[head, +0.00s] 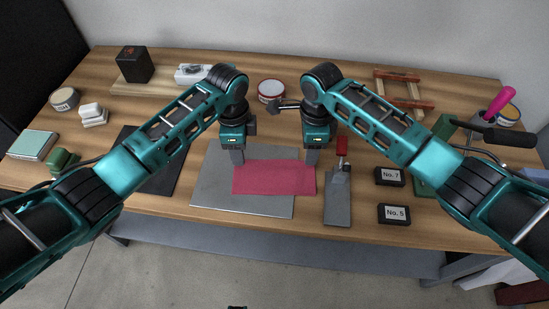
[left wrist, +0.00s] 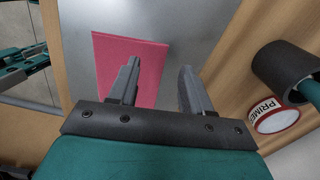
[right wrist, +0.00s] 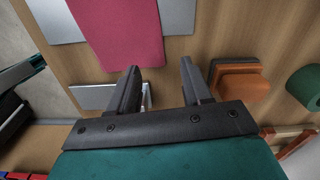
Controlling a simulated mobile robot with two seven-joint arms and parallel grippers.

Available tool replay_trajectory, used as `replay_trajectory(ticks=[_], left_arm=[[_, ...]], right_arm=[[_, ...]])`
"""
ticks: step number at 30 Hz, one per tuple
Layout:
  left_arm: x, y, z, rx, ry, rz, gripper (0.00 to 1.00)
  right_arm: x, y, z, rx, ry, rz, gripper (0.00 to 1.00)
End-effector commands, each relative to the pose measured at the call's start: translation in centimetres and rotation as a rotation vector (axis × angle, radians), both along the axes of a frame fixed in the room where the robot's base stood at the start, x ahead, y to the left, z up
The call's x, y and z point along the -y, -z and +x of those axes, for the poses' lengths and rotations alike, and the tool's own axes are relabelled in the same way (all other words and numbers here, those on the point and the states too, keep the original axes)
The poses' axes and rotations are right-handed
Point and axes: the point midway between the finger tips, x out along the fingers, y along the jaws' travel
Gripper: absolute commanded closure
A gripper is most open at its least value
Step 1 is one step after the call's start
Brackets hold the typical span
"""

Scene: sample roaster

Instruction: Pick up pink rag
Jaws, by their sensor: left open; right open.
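The pink rag (head: 272,180) lies flat on a grey metal plate (head: 216,200), and its right end reaches past the plate onto the wooden table. My left gripper (head: 238,158) is open above the rag's far left corner. In the left wrist view, the rag (left wrist: 148,55) shows behind and beside one finger of this gripper (left wrist: 160,66). My right gripper (head: 312,158) is open above the rag's far right corner. In the right wrist view, the rag (right wrist: 122,30) lies beyond the fingertips of this gripper (right wrist: 160,66), to the left. Both grippers are empty.
A red-handled scraper (head: 338,206) lies just right of the rag. Black blocks marked No. 5 (head: 394,214) and No. 1 (head: 390,177) sit further right. A dark mat (head: 160,180) is left of the plate. A round tin (head: 271,90) stands behind, between the arms.

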Motion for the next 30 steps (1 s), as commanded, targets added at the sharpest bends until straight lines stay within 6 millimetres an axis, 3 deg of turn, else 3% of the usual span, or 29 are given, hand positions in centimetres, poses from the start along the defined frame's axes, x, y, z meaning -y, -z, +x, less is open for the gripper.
replay_trajectory(ticks=[3,9,30], left_arm=[[0.0,1.6,0.0,-0.001,-0.001,0.0,0.51],[0.1,2.9,0.0,0.0,0.001,-0.001,0.51],[0.0,3.3,0.0,0.0,0.0,0.0,0.51]], right_arm=[[0.0,1.6,0.0,-0.002,0.0,0.0,0.51],[0.0,2.8,0.0,0.0,0.0,0.001,0.51],[0.0,3.5,0.0,0.0,0.0,0.002,0.51]])
